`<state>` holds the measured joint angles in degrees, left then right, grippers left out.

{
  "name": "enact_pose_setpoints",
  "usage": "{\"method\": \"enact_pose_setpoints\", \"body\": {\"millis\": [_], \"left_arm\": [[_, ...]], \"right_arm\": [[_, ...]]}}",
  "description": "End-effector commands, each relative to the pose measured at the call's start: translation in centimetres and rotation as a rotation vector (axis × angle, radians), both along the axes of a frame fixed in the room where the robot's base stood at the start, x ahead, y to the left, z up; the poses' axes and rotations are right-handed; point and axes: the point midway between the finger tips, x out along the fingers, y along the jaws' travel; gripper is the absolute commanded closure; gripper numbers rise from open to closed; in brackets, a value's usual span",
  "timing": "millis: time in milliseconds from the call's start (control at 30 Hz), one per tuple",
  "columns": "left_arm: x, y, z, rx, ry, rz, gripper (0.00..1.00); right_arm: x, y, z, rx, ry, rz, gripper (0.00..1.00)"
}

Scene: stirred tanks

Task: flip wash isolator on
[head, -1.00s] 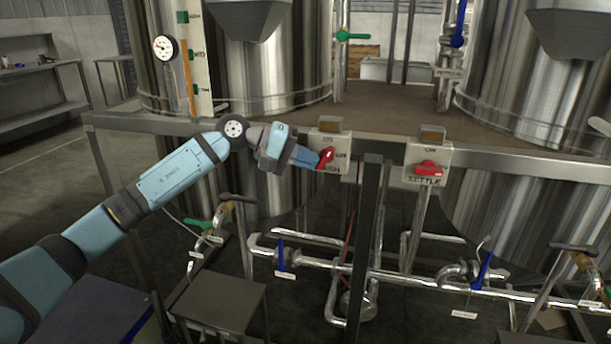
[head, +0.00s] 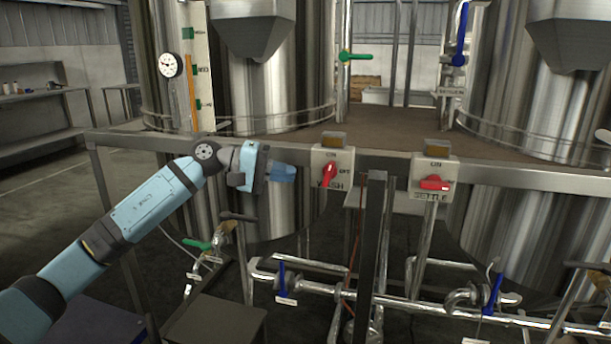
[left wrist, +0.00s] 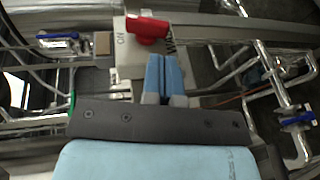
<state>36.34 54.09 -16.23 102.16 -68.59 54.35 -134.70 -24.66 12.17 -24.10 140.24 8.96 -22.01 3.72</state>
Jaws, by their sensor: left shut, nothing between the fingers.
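The wash isolator (head: 331,165) is a pale box labelled WASH on the frame rail, with ON marked at its top and OFF at its right. Its red handle (head: 329,174) stands nearly upright, pointing up towards ON with a slight lean. My left gripper (head: 292,174) is shut and empty, just left of the box and apart from the handle. In the left wrist view, the blue fingers (left wrist: 165,72) lie together below the red handle (left wrist: 148,29), with a gap between. My right gripper is not in view.
The settle isolator (head: 435,177) is to the right, its red handle lying sideways. A dark upright post (head: 373,250) stands between the two boxes, lower down. Pipes with blue-handled valves (head: 283,280) run below. Steel tanks (head: 262,90) stand behind the rail.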

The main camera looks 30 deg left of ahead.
Motion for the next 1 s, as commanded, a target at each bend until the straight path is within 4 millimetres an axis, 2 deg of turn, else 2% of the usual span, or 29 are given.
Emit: {"method": "enact_pose_setpoints", "body": {"millis": [33, 200, 400, 1000], "left_arm": [[-0.6, 1.2, 0.2, 0.003, 0.004, 0.003, 1.00], [-2.4, 4.2, 0.9, 0.002, 0.003, 0.002, 1.00], [-3.7, 6.4, 1.5, 0.001, 0.000, 0.001, 1.00], [-4.1, 7.0, 1.7, -0.001, 0.000, 0.000, 1.00]], "right_arm": [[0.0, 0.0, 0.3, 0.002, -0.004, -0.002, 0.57], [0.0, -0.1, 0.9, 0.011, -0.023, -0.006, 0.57], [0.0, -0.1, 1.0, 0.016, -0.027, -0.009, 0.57], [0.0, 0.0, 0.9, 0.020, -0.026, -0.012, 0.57]]}}
